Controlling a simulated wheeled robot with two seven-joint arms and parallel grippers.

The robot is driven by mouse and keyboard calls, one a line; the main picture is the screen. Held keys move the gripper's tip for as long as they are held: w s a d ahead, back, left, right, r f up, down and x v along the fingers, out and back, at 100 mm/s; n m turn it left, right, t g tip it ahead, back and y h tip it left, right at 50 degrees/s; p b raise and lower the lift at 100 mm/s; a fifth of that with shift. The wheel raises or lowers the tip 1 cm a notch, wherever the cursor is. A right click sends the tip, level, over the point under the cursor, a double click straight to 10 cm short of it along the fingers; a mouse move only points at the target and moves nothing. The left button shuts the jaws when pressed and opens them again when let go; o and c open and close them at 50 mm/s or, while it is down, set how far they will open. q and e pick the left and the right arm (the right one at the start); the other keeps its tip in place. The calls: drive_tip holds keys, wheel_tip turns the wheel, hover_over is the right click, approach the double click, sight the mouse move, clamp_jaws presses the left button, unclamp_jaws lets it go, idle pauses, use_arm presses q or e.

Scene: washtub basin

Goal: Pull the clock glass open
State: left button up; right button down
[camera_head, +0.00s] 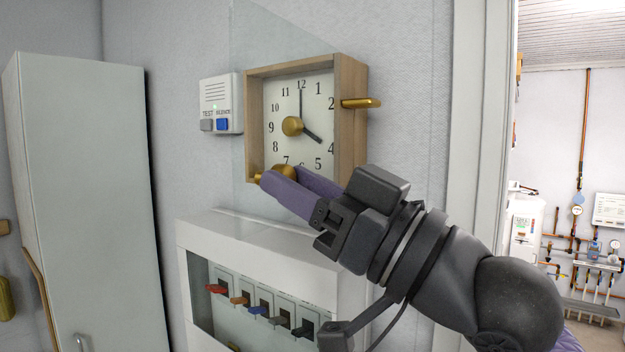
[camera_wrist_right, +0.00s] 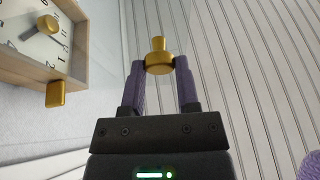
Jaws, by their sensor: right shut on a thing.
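The clock (camera_head: 352,125) is a square wooden case on the wall with a white dial (camera_head: 300,135) and brass hands hub. A brass peg (camera_head: 361,103) sticks out of its right side, and also shows in the wrist view (camera_wrist_right: 55,93). The clock glass (camera_head: 245,40) shows as a faint clear pane with an edge left of the case; its exact angle is hard to tell. My right gripper (camera_head: 270,182) is shut on a brass knob (camera_wrist_right: 158,62), in front of the case's lower left corner in the head view. My left gripper is out of view.
A white box with TEST and SILENCE buttons (camera_head: 220,102) is on the wall left of the clock. A white panel with several coloured switches (camera_head: 262,230) is below. A tall cabinet (camera_head: 85,200) stands left; a doorway opens at the right.

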idle(0.4)
drive_tip(key=shift+c, duration=1.8)
unclamp_jaws()
drive_tip(key=b+v, duration=0.5)
drive_tip(key=v, duration=0.5)
